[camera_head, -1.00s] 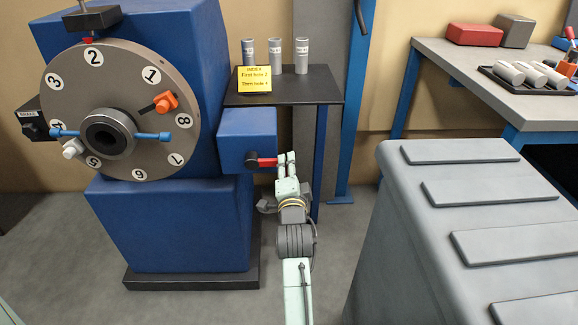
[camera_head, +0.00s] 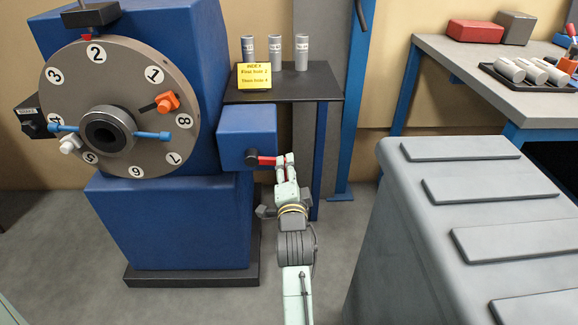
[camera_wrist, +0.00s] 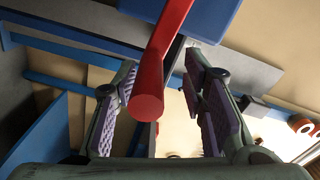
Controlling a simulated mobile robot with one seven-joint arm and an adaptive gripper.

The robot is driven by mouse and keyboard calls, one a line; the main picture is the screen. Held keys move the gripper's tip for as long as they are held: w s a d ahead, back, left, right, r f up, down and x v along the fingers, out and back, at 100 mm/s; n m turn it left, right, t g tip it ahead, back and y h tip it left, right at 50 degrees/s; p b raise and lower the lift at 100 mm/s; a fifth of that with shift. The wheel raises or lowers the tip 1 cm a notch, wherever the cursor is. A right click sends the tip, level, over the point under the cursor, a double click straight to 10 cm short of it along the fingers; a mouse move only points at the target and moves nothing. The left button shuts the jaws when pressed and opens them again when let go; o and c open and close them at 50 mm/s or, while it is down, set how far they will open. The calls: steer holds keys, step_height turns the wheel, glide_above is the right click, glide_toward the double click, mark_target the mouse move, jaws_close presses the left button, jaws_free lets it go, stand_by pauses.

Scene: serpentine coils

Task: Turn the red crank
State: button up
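The red crank (camera_head: 267,160) sticks out to the right from a dark hub on a small blue box (camera_head: 247,136) on the machine's right side. My gripper (camera_head: 284,159) is at the crank's outer end. In the wrist view the red crank handle (camera_wrist: 149,92) runs between the two fingers of my gripper (camera_wrist: 165,100), its round end towards the camera. The fingers stand apart, with a clear gap on the right of the handle. The handle is closer to the left finger; I cannot tell whether they touch. The numbered grey dial (camera_head: 125,75) faces forward, with 2 near its top.
A yellow card (camera_head: 254,76) and three grey cylinders (camera_head: 275,52) stand on a dark shelf (camera_head: 315,85) above my gripper. A large grey ribbed body (camera_head: 400,220) fills the right foreground. A workbench (camera_head: 440,68) stands behind it. Grey floor lies below the gripper.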

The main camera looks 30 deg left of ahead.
steer(key=v, duration=0.9)
steer(key=shift+s+d, duration=0.25)
steer(key=shift+d, duration=0.05)
steer(key=shift+c, duration=0.4)
